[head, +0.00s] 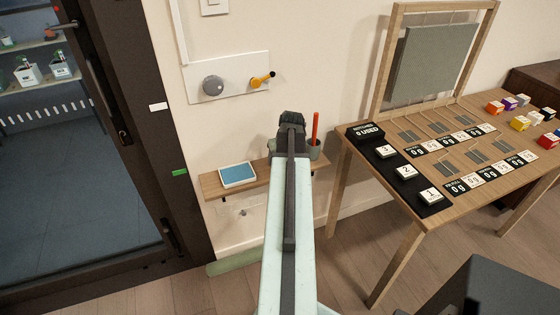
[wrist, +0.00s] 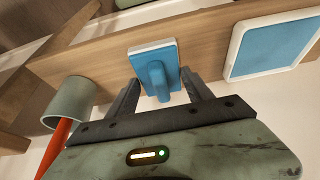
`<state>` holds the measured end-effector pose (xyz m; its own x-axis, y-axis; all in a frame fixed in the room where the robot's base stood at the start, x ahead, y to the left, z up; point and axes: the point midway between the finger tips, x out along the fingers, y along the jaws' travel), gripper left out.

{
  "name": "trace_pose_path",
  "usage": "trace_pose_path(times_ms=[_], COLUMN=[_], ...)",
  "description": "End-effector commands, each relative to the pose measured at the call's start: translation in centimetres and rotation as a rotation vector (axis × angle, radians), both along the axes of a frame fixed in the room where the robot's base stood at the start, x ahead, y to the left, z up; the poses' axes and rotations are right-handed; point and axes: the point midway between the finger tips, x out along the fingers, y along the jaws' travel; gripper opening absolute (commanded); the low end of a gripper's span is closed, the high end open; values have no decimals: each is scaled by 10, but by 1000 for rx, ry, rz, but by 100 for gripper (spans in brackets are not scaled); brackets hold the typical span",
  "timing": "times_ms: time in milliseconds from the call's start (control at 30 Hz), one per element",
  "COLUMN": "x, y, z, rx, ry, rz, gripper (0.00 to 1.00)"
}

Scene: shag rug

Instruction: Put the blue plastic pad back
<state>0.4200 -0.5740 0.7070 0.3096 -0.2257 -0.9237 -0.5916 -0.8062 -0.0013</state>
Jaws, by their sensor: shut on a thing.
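The blue plastic pad (wrist: 146,51) has a pale edge and a raised blue grip, and shows in the wrist view. My gripper (wrist: 160,84) is shut on that grip, one finger on each side. The pad is in front of the wooden shelf (wrist: 215,27); I cannot tell whether it touches it. In the head view my gripper (head: 291,119) is in front of the wall above the shelf (head: 212,187), and my arm hides the pad. A white-rimmed tray with a blue surface (head: 238,174) sits on the shelf, also in the wrist view (wrist: 272,46), apart from the pad.
A grey-green cup (head: 314,151) holding an orange stick stands at the shelf's right end. A wooden table (head: 392,198) with cards and coloured boxes stands at the right. A wall panel (head: 228,79) with a knob and yellow lever is above. A glass door (head: 75,180) is at left.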

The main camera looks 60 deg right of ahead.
Motion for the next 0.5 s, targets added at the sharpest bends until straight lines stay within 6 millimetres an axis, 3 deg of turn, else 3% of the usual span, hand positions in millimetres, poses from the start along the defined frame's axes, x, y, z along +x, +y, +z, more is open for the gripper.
trace_pose_path(times_ms=[200,233,300,500], x=[2,2,2,1], y=[1,1,1,1], z=[-3,-3,-1,-1], rx=[0,0,0,0], ry=[0,0,0,0], rz=[3,3,3,2], gripper=[27,62,81,81])
